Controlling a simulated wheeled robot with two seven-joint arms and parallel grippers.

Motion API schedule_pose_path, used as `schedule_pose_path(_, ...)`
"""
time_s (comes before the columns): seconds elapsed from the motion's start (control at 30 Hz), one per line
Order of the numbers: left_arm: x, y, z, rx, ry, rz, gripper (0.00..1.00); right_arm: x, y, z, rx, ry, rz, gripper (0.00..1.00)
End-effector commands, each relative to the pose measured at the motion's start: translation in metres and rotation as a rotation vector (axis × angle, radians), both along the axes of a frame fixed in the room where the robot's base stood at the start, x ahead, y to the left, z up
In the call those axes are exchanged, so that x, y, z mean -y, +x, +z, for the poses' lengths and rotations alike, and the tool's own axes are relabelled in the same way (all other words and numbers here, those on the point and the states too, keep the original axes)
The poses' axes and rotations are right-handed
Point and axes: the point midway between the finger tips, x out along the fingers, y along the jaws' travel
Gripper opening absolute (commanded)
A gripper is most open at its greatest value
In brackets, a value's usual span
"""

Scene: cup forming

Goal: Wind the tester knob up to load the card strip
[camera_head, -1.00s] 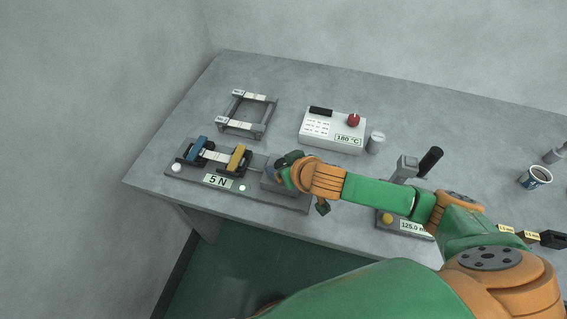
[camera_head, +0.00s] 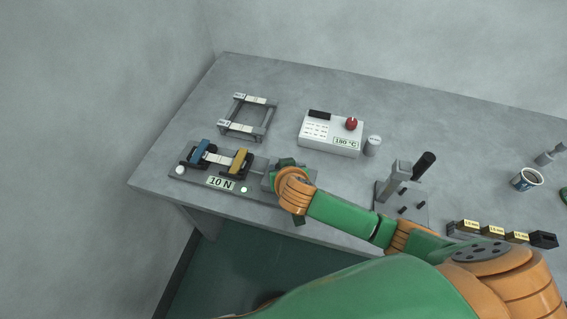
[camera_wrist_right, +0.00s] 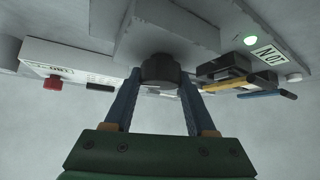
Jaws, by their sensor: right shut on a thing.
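The tester (camera_head: 210,181) stands at the table's left front, its display (camera_head: 221,183) reading 10 N and a small light (camera_head: 243,189) glowing beside it. The pale card strip (camera_head: 217,159) spans between the blue clamp (camera_head: 199,152) and the yellow clamp (camera_head: 239,161). My right gripper (camera_head: 284,168) is at the tester's right end, mostly hidden by its own wrist. In the right wrist view its two fingers are shut on the dark round tester knob (camera_wrist_right: 161,68), which sits on a grey block. My left gripper is not in view.
Behind the tester stands a grey frame (camera_head: 263,131) with pale strips. A white 180 °C box (camera_head: 330,145) with a red knob and a grey cylinder (camera_head: 372,145) stand behind my right arm. A lever press (camera_head: 398,178), labelled blocks (camera_head: 492,230) and a cup (camera_head: 527,179) are to the right.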

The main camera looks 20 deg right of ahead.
Motion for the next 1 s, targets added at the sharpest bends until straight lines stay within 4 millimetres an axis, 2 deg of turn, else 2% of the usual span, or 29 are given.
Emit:
schedule_pose_path(0.4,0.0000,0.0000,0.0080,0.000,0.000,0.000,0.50,0.0000,0.0005,0.0008,0.002,-0.001,-0.163,0.00)
schedule_pose_path(0.87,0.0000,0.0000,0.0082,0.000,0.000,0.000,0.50,0.0006,0.0008,0.0006,0.003,-0.002,-0.180,0.00)
schedule_pose_path(0.9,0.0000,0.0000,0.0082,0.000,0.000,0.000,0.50,0.0006,0.0008,0.0006,0.004,-0.002,-0.180,0.59)
schedule_pose_path(1.0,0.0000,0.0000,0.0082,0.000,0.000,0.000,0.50,0.0005,0.0008,0.0006,0.003,-0.002,-0.180,0.86)
